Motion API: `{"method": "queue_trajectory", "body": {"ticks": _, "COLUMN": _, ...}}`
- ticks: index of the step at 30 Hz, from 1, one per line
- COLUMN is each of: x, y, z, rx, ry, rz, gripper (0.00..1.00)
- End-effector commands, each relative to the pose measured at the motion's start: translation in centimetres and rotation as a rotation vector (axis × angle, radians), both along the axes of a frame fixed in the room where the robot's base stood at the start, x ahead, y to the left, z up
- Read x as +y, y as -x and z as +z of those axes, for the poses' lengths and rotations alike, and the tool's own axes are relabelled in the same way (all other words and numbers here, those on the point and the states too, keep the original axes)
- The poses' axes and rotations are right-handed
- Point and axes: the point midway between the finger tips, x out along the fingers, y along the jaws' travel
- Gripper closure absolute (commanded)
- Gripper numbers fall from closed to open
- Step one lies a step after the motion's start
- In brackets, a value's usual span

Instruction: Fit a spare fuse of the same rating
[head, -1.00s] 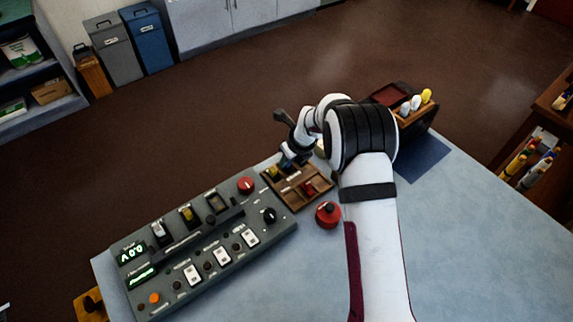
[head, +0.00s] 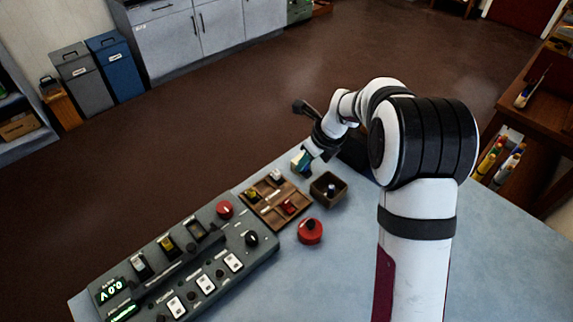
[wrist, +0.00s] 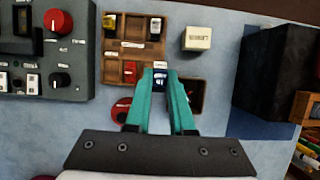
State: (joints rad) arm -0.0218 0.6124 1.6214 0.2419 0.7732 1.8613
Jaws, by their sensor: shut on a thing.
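My gripper (wrist: 160,76) is shut on a small fuse (wrist: 160,80) with blue and white on it, held above the right side of the spares tray. In the head view my gripper (head: 303,162) is past the tray's far right corner. The wooden tray (head: 268,206) holds a yellow fuse (wrist: 110,22), a white-and-dark fuse (wrist: 155,28) and a red fuse (wrist: 130,69) in separate compartments. The grey panel (head: 228,268) has a row of fuse holders: one with a pale fuse (head: 140,266), one with a yellow fuse (head: 168,246), and one dark, seemingly empty holder (head: 195,231).
A small open wooden box (head: 322,197) right of the tray holds a blue-white piece. A red button (head: 310,232) stands in front. A cream labelled block (wrist: 197,38) and a tall dark box (wrist: 270,80) stand farther right. The panel carries a red knob (head: 224,210) and black knob (head: 251,239).

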Motion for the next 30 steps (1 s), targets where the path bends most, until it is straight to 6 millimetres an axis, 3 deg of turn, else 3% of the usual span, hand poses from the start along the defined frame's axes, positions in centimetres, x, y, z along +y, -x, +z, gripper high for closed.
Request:
{"method": "queue_trajectory", "body": {"ticks": 2, "x": 0.4, "y": 0.3, "z": 0.2, "rx": 0.000, "ry": 0.000, "rz": 0.002, "gripper": 1.00}}
{"method": "queue_trajectory", "body": {"ticks": 5, "x": 3.0, "y": 1.1, "z": 0.1, "rx": 0.001, "ry": 0.001, "rz": 0.005, "gripper": 1.00}}
{"method": "queue_trajectory", "body": {"ticks": 11, "x": 12.3, "y": 4.4, "z": -0.2, "rx": 0.000, "ry": 0.000, "rz": 0.004, "gripper": 1.00}}
{"method": "queue_trajectory", "body": {"ticks": 15, "x": 19.3, "y": 8.4, "z": -0.3, "rx": -0.002, "ry": 0.002, "rz": 0.007, "gripper": 1.00}}
{"method": "queue_trajectory", "body": {"ticks": 18, "x": 23.0, "y": 11.1, "z": -0.3, "rx": -0.002, "ry": 0.002, "rz": 0.010, "gripper": 1.00}}
{"method": "queue_trajectory", "body": {"ticks": 23, "x": 25.8, "y": 13.4, "z": -0.3, "rx": -0.003, "ry": 0.001, "rz": 0.006, "gripper": 1.00}}
{"method": "queue_trajectory", "body": {"ticks": 30, "x": 26.1, "y": 13.8, "z": -2.3, "rx": 0.002, "ry": 0.002, "rz": 0.003, "gripper": 1.00}}
